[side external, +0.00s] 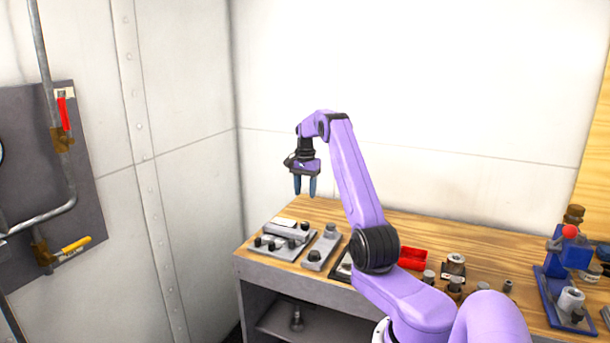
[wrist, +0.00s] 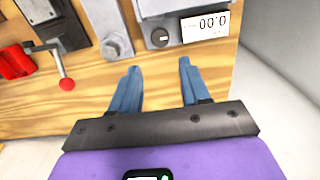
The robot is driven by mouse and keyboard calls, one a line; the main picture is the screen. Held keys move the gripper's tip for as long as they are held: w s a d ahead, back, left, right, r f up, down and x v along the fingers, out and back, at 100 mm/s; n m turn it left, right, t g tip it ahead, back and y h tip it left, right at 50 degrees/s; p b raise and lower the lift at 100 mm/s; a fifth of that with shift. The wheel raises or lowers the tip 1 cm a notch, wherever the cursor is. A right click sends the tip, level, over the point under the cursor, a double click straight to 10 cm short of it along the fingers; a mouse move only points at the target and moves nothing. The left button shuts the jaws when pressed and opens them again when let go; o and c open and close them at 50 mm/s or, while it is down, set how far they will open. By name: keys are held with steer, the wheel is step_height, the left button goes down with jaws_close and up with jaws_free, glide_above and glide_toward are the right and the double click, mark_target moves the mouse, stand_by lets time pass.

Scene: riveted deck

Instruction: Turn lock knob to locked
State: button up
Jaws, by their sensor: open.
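My gripper (side external: 305,188) is open and empty, pointing down, held well above the back left part of the workbench in the side external view. Its two blue fingers also show in the wrist view (wrist: 158,70), apart, with only bare wood between them. A small dark round knob with a white mark (wrist: 160,37) sits on a grey plate just beyond the fingertips in the wrist view. It looks like the lock knob, but I see no readable locked label. In the side external view the grey plate (side external: 262,253) carries several small dark knobs; I cannot tell which is this one.
A white display card (wrist: 205,24) is beside the knob. A grey block with a round stud (wrist: 116,46) and a red-ball lever (wrist: 66,84) are to its left. A red tray (side external: 412,258) and a blue device (side external: 553,285) are further right on the wooden bench (side external: 470,237).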

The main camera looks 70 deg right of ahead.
steer(key=shift+r, duration=2.8)
steer(key=w+a+r+n, duration=0.1)
steer(key=w+a+n, duration=0.25)
steer(key=a, duration=0.55)
steer(key=w+a+r+n, duration=0.1)
steer(key=w+a+n, duration=0.25)
steer(key=a, duration=0.45)
steer(key=s+a+r+n, duration=0.1)
steer(key=a+n, duration=0.2)
steer(key=a, duration=0.7)
steer(key=s+a+n, duration=0.2)
steer(key=a+n, duration=0.2)
steer(key=a, duration=0.6)
steer(key=s+a+n, duration=0.7)
steer(key=s+a, duration=0.5)
steer(key=s+f+n, duration=0.2)
steer(key=s+n, duration=0.3)
steer(key=s, duration=0.4)
steer(key=s+a+f+n, duration=0.1)
steer(key=s+n, duration=0.3)
steer(key=s, duration=0.5)
steer(key=shift+s+a+f+n, duration=0.3)
steer(key=shift+f+n, duration=0.1)
steer(key=shift+f, duration=0.45)
